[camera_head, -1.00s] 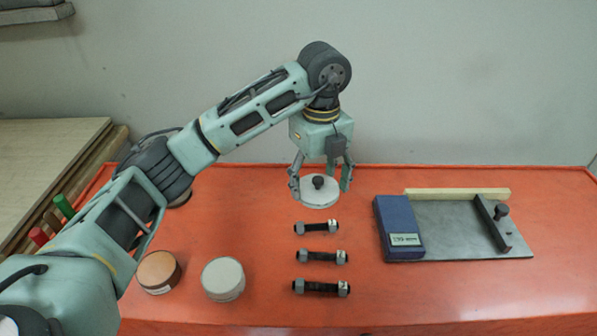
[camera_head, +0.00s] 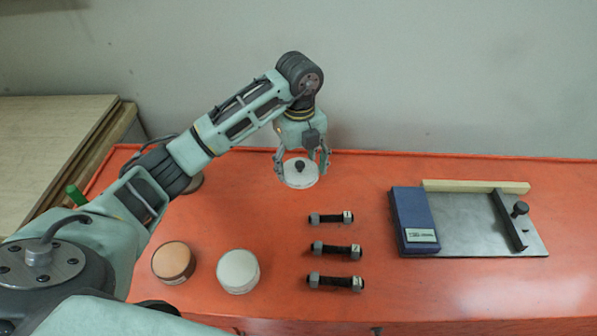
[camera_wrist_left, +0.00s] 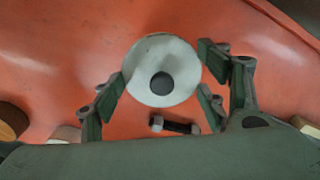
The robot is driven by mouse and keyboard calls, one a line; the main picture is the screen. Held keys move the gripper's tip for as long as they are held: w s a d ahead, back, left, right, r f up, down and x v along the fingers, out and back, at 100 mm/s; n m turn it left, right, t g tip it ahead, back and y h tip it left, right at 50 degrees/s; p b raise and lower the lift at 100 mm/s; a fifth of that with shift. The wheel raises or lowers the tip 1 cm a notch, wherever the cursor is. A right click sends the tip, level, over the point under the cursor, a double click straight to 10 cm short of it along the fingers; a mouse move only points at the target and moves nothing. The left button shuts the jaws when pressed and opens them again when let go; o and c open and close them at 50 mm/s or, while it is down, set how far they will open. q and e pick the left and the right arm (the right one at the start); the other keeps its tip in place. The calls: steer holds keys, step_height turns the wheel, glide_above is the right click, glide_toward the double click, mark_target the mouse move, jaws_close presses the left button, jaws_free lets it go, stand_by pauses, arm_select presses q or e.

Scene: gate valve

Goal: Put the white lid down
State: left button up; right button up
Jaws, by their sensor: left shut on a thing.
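The white lid (camera_head: 299,178), a round disc with a dark knob, is at the far side of the orange table, left of centre. My left gripper (camera_head: 302,163) is shut on it from above, with fingers at both sides. In the left wrist view the lid (camera_wrist_left: 148,60) lies between the green finger pads (camera_wrist_left: 161,87). I cannot tell whether the lid touches the table (camera_head: 440,300). My right gripper is not in view.
Several bolts, including a near one (camera_head: 335,282), lie in a column right of the lid. A white round container (camera_head: 238,271) and a copper-topped one (camera_head: 173,262) stand front left. A blue box (camera_head: 412,222) sits on a grey plate (camera_head: 465,225) at right.

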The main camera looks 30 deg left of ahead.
mark_target(299, 171)
arm_select(q)
step_height(299, 171, down, 4)
steer(key=shift+s+r+p, duration=0.1)
steer(key=shift+r+p, duration=0.05)
steer(key=shift+p, duration=0.85)
steer(key=shift+f, duration=0.2)
steer(key=o, duration=1)
steer(key=shift+f, duration=0.15)
steer(key=shift+o, duration=0.2)
